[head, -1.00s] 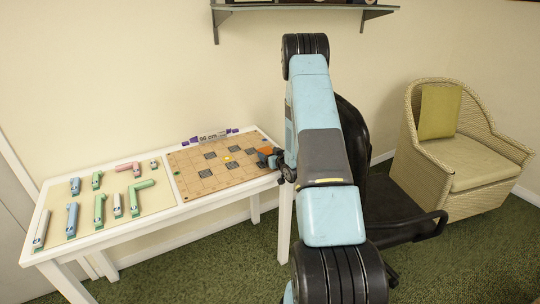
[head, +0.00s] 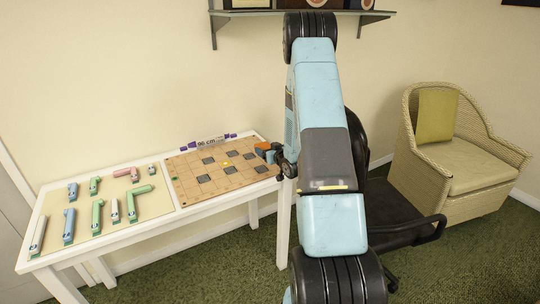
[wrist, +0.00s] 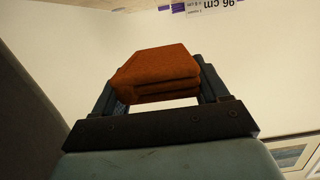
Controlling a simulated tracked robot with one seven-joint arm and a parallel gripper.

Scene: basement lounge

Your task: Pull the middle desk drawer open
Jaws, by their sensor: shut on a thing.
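No desk drawer shows in either view. My gripper (head: 276,153) is at the right end of a white table (head: 150,238), by the far right corner of a tan board with dark squares (head: 215,180). It is shut on an orange block (head: 262,146). In the wrist view the ridged orange block (wrist: 157,72) sits between the two fingers (wrist: 157,95). In the head view my arm hides what lies behind it, and the block's contact with the board cannot be told.
Several green, blue, pink and white pieces (head: 97,214) lie on the table's left part. A "96 cm" label (head: 211,141) stands behind the board. A black office chair (head: 390,215) and a wicker armchair (head: 465,170) are at right. A shelf (head: 235,13) hangs above.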

